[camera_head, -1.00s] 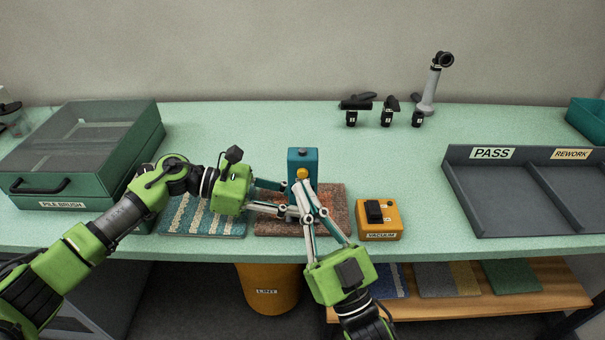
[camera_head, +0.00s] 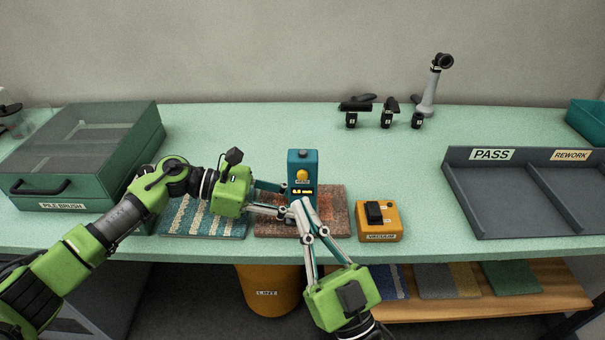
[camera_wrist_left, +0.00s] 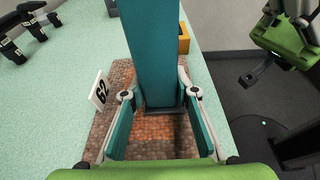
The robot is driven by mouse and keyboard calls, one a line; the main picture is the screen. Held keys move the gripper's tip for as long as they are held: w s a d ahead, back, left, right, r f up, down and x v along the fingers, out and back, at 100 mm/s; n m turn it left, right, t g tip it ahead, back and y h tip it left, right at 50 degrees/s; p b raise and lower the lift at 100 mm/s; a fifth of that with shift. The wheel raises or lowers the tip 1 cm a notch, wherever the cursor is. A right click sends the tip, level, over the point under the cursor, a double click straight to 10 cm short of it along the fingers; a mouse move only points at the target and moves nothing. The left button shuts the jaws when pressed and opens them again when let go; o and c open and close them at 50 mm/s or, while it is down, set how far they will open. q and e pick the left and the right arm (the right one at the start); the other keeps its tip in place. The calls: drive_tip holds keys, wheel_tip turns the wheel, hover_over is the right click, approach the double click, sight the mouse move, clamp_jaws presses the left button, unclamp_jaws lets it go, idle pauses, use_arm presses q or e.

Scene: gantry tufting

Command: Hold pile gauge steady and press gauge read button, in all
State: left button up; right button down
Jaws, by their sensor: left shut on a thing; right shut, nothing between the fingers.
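The teal pile gauge (camera_head: 302,166) stands upright on a reddish-brown carpet sample (camera_head: 333,208). Its round yellow button (camera_head: 302,175) faces front, and a small display (camera_head: 303,191) below it shows lit yellow characters too small to read surely. My left gripper (camera_head: 285,199) is shut on the gauge's lower part from the left. In the left wrist view the gauge (camera_wrist_left: 150,50) rises between the left fingers (camera_wrist_left: 154,112). My right gripper (camera_head: 299,207) is shut and empty, its fingertips just in front of the gauge, below the button and display.
An orange vacuum box (camera_head: 379,226) sits right of the carpet sample. A striped sample (camera_head: 205,219) lies left, beside the pile brush case (camera_head: 85,150). A PASS and REWORK tray (camera_head: 490,190) is at right. Small black tools (camera_head: 387,112) stand behind.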

use_arm(q)
drive_tip(key=o, duration=0.9)
